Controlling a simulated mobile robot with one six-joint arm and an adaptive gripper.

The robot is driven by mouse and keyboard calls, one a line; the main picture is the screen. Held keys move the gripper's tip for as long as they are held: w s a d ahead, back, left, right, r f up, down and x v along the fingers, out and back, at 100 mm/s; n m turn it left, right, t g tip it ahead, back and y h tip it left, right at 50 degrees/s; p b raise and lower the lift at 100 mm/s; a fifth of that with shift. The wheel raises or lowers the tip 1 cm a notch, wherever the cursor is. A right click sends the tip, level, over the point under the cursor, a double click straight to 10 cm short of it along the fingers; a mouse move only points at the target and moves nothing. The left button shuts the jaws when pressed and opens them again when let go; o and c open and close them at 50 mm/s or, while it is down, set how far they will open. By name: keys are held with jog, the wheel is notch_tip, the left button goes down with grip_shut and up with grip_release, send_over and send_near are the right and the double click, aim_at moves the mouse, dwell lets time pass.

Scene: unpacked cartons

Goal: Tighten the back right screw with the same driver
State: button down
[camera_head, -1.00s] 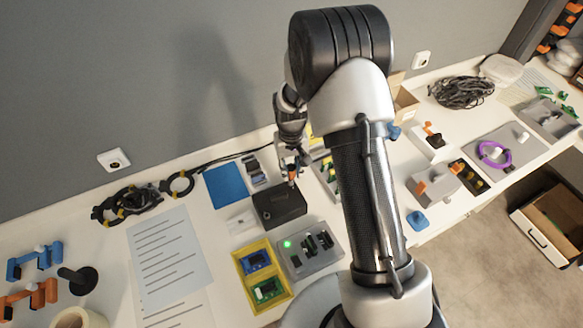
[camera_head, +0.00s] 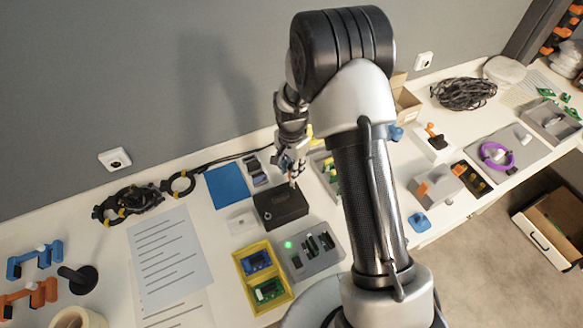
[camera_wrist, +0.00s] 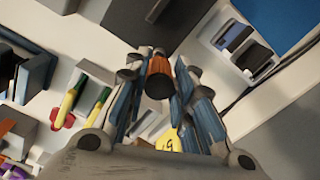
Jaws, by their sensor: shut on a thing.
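My gripper (camera_head: 291,166) is shut on a driver with an orange and black handle. The driver (camera_wrist: 158,76) sits between the two fingers in the wrist view, its dark end towards the camera. In the head view my gripper is above the back right corner of a black box (camera_head: 280,208), with the driver pointing down at it. I cannot tell whether the tip touches a screw. The back right screw is too small or hidden to see. A dark surface, likely the box, shows at the top of the wrist view (camera_wrist: 135,22).
A blue mat (camera_head: 227,186) lies left of the box. A yellow tray (camera_head: 243,284) with boards and a grey holder (camera_head: 322,262) with a green light stand in front. A divided tray (camera_head: 255,170) stands behind.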

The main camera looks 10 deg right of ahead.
jog(key=shift+r, duration=0.1)
jog(key=shift+r+p, duration=1.45)
jog(key=shift+r, duration=0.65)
jog(key=shift+r, duration=0.1)
jog(key=shift+r, duration=0.7)
jog(key=shift+f+b, duration=1.1)
jog(key=shift+f, duration=0.65)
jog(key=shift+f+b, duration=0.85)
jog(key=shift+f, duration=0.45)
